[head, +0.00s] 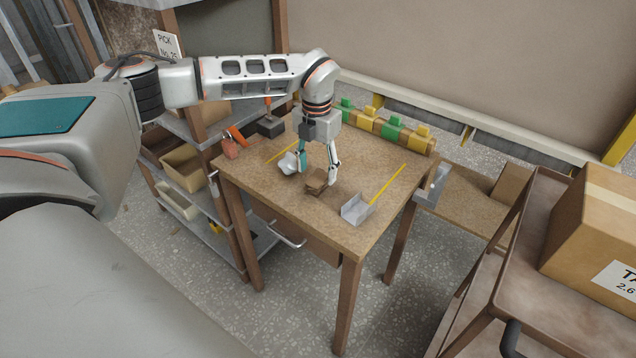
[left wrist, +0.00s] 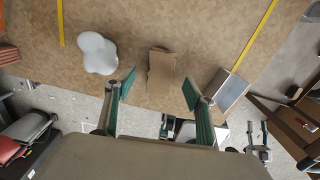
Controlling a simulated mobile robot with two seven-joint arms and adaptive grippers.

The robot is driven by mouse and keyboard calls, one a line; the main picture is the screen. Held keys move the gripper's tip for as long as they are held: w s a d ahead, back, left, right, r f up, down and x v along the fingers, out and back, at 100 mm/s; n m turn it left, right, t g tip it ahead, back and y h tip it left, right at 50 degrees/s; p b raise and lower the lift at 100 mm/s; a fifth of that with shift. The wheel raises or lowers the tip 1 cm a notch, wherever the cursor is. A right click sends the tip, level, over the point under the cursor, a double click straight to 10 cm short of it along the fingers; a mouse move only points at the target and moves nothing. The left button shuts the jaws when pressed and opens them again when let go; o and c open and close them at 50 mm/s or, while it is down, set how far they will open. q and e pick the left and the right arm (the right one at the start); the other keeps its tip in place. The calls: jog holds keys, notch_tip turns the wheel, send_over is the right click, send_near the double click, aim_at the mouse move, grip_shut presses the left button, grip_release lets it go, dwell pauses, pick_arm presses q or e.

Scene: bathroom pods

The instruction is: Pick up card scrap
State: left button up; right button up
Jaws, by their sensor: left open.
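The card scrap looks like a small brown folded piece (head: 316,183) on the wooden table (head: 375,217). In the left wrist view the brown piece (left wrist: 161,70) lies ahead of the fingers, roughly centred between them. My left gripper (head: 318,172) points down over the table beside the scrap, its fingers spread. In the left wrist view the open gripper (left wrist: 157,88) has nothing between its green pads. I cannot tell the exact height of the fingertips above the table.
A white rounded object (head: 288,163) lies close to the left of the scrap. A grey metal tray (head: 356,209) stands to its right. Yellow strips (head: 388,185) mark the tabletop. Green and yellow blocks (head: 392,132) line the back edge. A trolley with a cardboard box (head: 590,235) stands at right.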

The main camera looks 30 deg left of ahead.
aim_at(317, 178)
pick_arm(q)
notch_tip(317, 178, down, 4)
jog(key=shift+r, duration=0.2)
jog(key=c, duration=1.1)
